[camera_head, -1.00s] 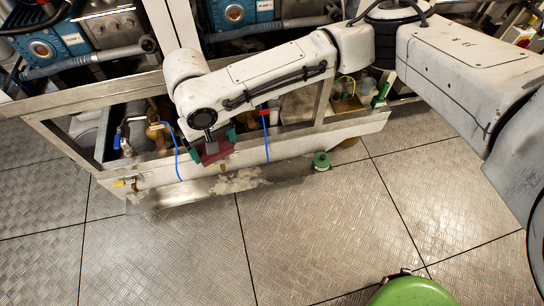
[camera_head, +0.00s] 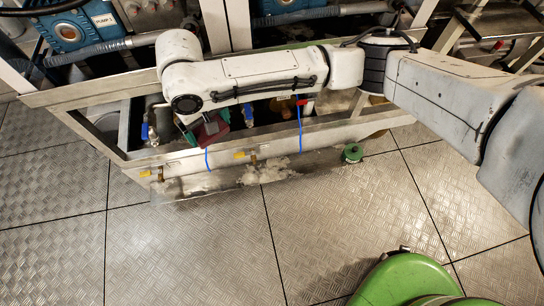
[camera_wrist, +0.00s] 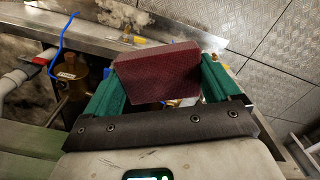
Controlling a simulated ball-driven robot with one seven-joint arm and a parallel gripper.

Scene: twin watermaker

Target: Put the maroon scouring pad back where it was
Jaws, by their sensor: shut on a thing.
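The maroon scouring pad (camera_wrist: 158,75) is held between the two green fingers of my gripper (camera_wrist: 155,88) in the wrist view. In the head view the pad (camera_head: 211,130) shows small and dark red at the end of my arm, beside the green fingers of my gripper (camera_head: 207,131). My gripper is shut on the pad. The pad's underside and what lies right beneath it are hidden.
A blue-handled valve (camera_head: 146,130) and a red-handled valve (camera_head: 301,103) sit in the frame. Blue tubes (camera_head: 207,158) hang over the rail. Yellow-handled valves (camera_head: 241,155) and a green cap (camera_head: 352,153) are along the low ledge. The plated floor (camera_head: 220,240) in front is clear.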

